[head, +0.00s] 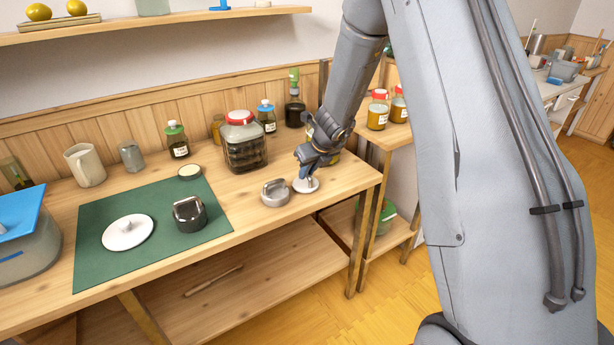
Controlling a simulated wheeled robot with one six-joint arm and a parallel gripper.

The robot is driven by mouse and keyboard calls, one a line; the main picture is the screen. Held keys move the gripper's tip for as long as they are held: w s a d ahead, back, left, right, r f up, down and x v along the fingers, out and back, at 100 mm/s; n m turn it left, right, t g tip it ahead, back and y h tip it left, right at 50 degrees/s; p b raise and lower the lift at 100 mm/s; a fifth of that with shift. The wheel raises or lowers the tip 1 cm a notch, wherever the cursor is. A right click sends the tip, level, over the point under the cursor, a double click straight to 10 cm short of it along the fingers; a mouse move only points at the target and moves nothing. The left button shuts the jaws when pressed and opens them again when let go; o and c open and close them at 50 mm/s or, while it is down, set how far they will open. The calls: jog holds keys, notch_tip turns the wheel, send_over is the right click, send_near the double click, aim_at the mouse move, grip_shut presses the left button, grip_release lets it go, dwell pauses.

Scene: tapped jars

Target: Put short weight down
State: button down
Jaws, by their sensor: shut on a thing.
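My gripper (305,172) points down over the right part of the wooden bench. It is shut on the short weight (307,186), a small pale piece with a round, flat base. The fingers hide much of its upper part. The base is very close to the bench top; I cannot tell whether it touches. A grey weight with a loop handle (275,193) stands just left of it, close by. A black weight with a handle (190,214) stands on the green mat (95,265).
A white knobbed disc (128,232) and a small round lid (189,172) lie on or by the mat. A large red-lidded jar (245,145) and several bottles stand behind. The bench's front edge (300,224) is near. Bare wood lies right of my gripper.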

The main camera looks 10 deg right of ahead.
jog(key=shift+f, duration=0.3)
jog(key=c, duration=1.8)
grip_release()
jog(key=shift+r, duration=0.2)
jog(key=p+v, duration=0.2)
jog(key=v, duration=0.9)
jog(key=s+a+n+g+h, duration=0.1)
jog(key=s+n+g, duration=0.3)
jog(key=s+n, duration=2.5)
jog(key=shift+s+a+r+n+g+h, duration=0.3)
jog(key=shift+a+n+g+h, duration=0.15)
jog(key=shift+n, duration=1.25)
